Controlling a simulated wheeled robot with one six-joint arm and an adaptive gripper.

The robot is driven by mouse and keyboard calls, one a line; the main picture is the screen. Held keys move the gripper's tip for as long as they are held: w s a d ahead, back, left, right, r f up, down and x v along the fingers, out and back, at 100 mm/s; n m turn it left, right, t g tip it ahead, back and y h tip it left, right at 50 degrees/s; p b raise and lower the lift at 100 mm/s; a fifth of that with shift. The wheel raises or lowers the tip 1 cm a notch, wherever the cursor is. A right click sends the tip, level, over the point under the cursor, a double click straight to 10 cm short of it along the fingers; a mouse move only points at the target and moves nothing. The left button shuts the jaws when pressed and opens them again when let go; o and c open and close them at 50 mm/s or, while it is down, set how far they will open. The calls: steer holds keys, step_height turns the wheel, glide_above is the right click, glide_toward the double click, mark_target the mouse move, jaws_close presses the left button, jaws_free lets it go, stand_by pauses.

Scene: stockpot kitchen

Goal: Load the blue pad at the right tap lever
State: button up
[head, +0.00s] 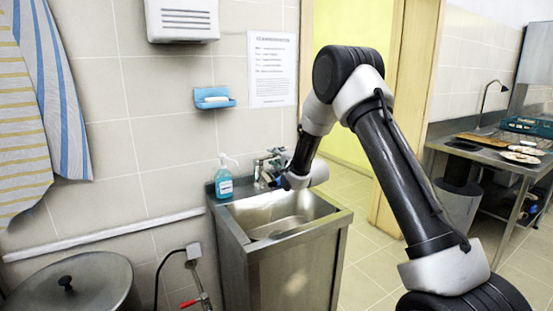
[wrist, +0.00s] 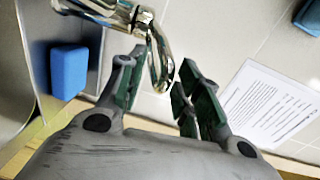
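My gripper (wrist: 160,70) has its two dark green fingers spread apart. The curved chrome end of the tap (wrist: 150,30) shows between and beyond them; I cannot tell whether it touches a finger. A plain blue block (wrist: 68,70), which looks like the blue pad, is left of the left finger in the wrist view, apart from it in the picture. In the head view the tap (head: 260,165) stands at the back of the steel sink (head: 285,215). My wrist is in front of its right side and hides the right lever there.
A soap bottle (head: 224,178) stands on the sink's back left corner. A blue soap dish (head: 214,98) and a paper notice (head: 272,70) are on the wall above. A lidded stockpot (head: 75,285) is at lower left. A doorway is right of the sink.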

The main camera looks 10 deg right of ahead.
steer(key=shift+s, duration=0.1)
steer(key=v, duration=1.2)
